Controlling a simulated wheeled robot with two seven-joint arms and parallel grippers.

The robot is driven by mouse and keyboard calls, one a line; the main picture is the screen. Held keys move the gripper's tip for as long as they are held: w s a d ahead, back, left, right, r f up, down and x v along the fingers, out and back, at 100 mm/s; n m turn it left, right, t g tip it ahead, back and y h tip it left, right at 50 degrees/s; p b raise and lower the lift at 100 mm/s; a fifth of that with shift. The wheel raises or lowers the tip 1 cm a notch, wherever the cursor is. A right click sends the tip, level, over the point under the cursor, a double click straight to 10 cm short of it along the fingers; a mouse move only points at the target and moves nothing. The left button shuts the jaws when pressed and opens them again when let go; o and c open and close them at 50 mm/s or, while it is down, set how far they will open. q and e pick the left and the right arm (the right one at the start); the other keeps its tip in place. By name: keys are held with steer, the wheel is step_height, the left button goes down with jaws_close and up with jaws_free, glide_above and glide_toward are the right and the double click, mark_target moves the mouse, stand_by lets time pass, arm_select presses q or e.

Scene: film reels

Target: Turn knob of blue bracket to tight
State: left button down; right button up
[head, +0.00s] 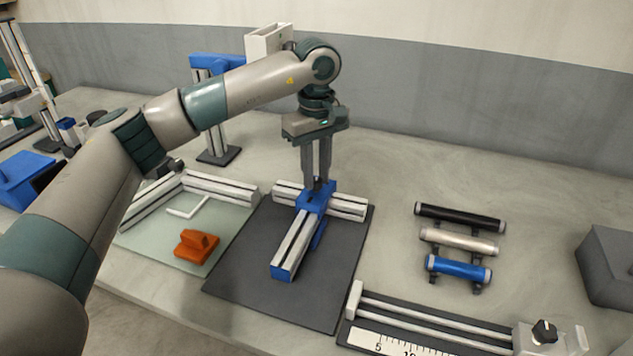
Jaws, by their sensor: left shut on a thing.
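The blue bracket (314,203) sits on the dark mat (235,289), at the joint where two pale slotted rails (295,242) meet in a T. My left gripper (318,184) points straight down over the bracket, with its fingers closed on a small dark knob on top of it. The fingers hide most of the knob, so its turn angle cannot be read. My right gripper is not in view.
An orange block (196,246) and an L of rails lie on a pale green mat to the left. Black, silver and blue cylinders (459,268) rest at right. A ruler fixture with a black knob (544,331) is at front right. A grey box (608,268) stands at the right edge.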

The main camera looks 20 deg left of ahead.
arm_select(q)
steer(key=shift+f+m, duration=0.15)
steer(key=shift+m, duration=0.35)
steer(key=shift+m+b, duration=0.4)
steer(key=shift+b, duration=0.05)
steer(key=shift+m+b, duration=0.3)
steer(key=shift+m, duration=0.5)
steer(key=shift+r+m+b, duration=0.2)
steer(key=shift+m+b, duration=0.1)
steer(key=shift+m, duration=0.5)
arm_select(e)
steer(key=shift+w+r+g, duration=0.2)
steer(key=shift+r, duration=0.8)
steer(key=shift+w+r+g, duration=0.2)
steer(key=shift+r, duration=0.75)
arm_select(q)
steer(key=c, duration=1.5)
jaws_free()
